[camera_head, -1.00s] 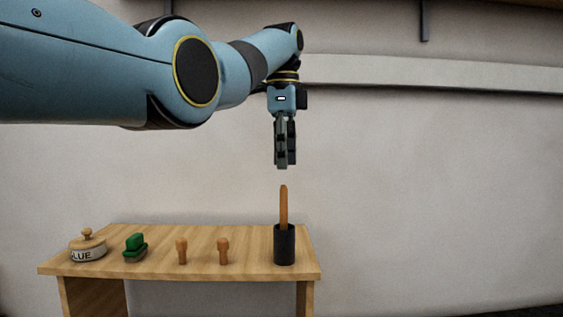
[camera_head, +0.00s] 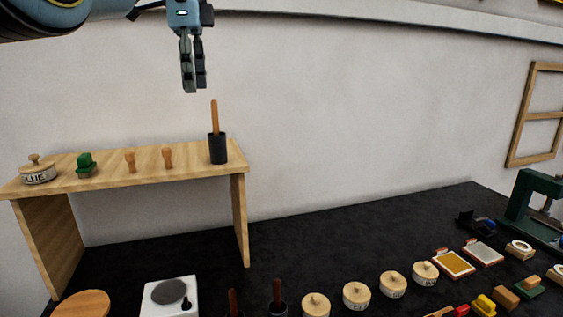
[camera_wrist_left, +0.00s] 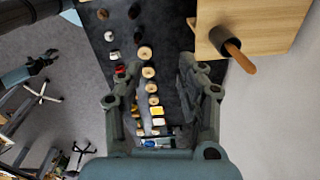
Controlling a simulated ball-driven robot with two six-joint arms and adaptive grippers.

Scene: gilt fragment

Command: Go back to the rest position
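My left gripper (camera_head: 193,90) hangs fingers down above the small wooden shelf (camera_head: 205,172) in the head view. It is apart from the upright wooden handle (camera_head: 214,117) in the black cup (camera_head: 217,149). In the left wrist view the fingers of my left gripper (camera_wrist_left: 158,65) are spread with nothing held between them. The cup (camera_wrist_left: 222,38) and handle (camera_wrist_left: 241,60) show to the right of the fingers there. A blue-grey arm part, which looks like my right arm, shows at the left edge of that view; its finger state is unclear.
The shelf also bears a glue pot (camera_head: 38,174), a green-topped brush (camera_head: 85,165) and two wooden pegs (camera_head: 130,161). The black bench (camera_head: 330,235) below holds a white hotplate (camera_head: 170,298), several round lidded pots (camera_head: 356,295), colored pads and a green press (camera_head: 530,205).

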